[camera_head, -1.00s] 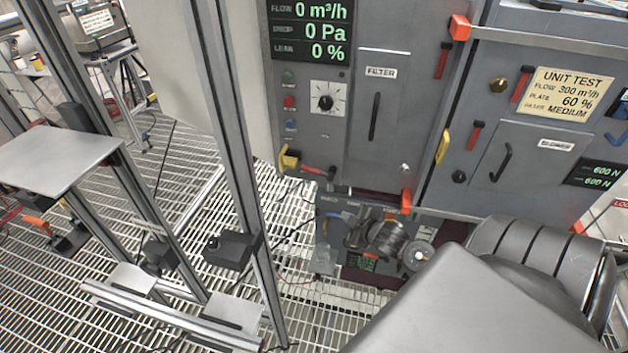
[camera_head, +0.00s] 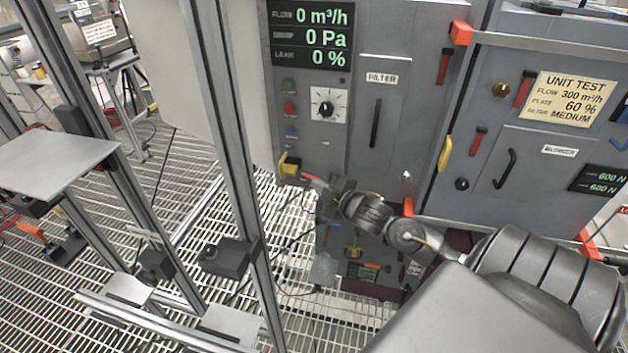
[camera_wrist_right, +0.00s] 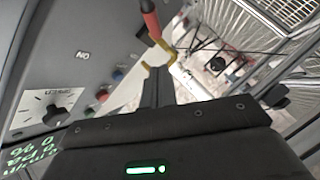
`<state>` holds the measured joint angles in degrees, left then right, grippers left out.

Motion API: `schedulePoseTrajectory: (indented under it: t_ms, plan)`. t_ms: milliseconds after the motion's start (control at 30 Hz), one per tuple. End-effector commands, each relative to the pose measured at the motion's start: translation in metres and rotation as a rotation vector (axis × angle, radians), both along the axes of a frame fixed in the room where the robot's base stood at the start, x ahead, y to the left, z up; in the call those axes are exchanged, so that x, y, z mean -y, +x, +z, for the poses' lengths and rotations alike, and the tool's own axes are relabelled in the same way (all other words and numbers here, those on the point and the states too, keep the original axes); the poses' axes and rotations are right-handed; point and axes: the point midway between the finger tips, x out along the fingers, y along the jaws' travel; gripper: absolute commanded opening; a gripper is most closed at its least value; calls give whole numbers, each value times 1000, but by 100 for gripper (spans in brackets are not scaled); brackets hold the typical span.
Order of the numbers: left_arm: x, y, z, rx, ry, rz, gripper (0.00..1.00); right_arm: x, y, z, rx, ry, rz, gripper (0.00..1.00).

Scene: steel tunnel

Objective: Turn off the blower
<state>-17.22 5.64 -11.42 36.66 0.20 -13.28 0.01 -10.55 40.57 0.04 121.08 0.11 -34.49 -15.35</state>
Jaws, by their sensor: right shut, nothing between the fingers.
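The blower's grey control panel (camera_head: 320,165) has a display (camera_head: 311,35) reading 0 m³/h, 0 Pa and 0 %. Below are green, red (camera_head: 290,108) and blue buttons and a dial (camera_head: 328,105). At its lower edge a red-handled lever (camera_head: 312,179) sticks out beside a yellow bracket (camera_head: 288,165). My right gripper (camera_head: 325,190) is shut and empty just below and right of the lever. In the right wrist view the gripper (camera_wrist_right: 157,75) points at the lever (camera_wrist_right: 150,22) and yellow bracket (camera_wrist_right: 158,66); I cannot tell if they touch. My left gripper is out of view.
A filter door (camera_head: 383,110) and a blower door (camera_head: 535,170) sit to the right. An upright metal post (camera_head: 228,140) stands left of the panel. A lower unit (camera_head: 370,265) with small parts lies under my right arm.

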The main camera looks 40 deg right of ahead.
Motion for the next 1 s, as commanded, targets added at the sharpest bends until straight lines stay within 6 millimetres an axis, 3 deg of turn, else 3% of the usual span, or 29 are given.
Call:
schedulePoseTrajectory:
  t_ms: [133, 300, 867, 1000]
  plan:
    - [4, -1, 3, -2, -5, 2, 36, 1, 30, -5, 3, 2, -1, 0]
    - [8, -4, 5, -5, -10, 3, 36, 16, 43, -19, -1, 0, -2, 0]
    - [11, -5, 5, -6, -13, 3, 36, 26, 51, -28, 0, 0, 0, 0]
    - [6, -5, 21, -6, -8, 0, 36, 25, 53, -24, -37, -24, -1, 0]
